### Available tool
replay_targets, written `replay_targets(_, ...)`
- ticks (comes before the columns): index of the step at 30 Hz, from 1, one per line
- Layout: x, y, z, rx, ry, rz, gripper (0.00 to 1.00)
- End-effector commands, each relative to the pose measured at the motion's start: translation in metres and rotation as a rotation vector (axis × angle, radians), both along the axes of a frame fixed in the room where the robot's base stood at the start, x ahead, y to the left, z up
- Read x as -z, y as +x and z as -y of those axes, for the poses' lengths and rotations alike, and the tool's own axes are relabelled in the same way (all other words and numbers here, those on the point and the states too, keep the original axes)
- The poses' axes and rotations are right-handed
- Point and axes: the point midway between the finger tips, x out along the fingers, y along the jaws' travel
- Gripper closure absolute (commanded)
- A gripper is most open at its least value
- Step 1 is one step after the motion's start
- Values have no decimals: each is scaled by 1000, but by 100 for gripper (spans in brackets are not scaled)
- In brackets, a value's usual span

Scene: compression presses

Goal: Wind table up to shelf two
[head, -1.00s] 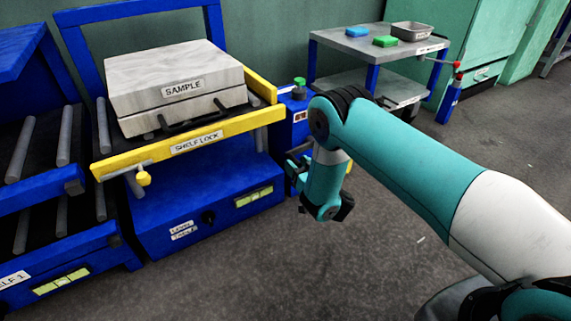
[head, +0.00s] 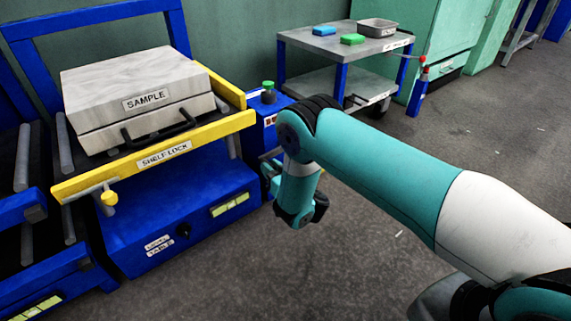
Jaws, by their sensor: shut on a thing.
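The blue lift table (head: 180,222) stands at the left, with a roller top and a yellow bar labelled SHELF LOCK (head: 165,155) along its front. A grey block labelled SAMPLE (head: 140,98) rests on the rollers, its black handle facing front. A yellow knob (head: 109,197) is at the bar's left end. My gripper (head: 268,174) is by the table's right side, partly hidden behind my wrist. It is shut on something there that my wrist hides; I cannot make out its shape.
Blue roller shelves (head: 30,205) stand close on the table's left. A green-topped button (head: 268,87) is on the blue box at its right. A grey cart (head: 345,45) with blue and green blocks and a metal tray stands behind. The floor in front is clear.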

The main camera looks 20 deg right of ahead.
Motion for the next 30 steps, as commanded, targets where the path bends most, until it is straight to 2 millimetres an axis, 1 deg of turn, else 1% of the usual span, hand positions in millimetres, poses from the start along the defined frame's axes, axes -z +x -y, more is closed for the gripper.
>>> replay_targets(1, -4, 0, -5, -8, -3, 4, 100)
replay_targets(3, -4, 0, -8, -11, -2, 5, 100)
replay_targets(9, -4, 0, -8, -10, -3, 6, 100)
replay_targets(10, -4, 0, -8, -11, -3, 6, 74)
replay_targets(13, -4, 0, -8, -11, -2, 6, 52)
replay_targets(23, -4, -1, -8, -11, -2, 3, 52)
replay_targets(26, -5, -3, -6, -13, -3, -1, 52)
replay_targets(30, -7, -12, -2, -17, -3, -6, 52)
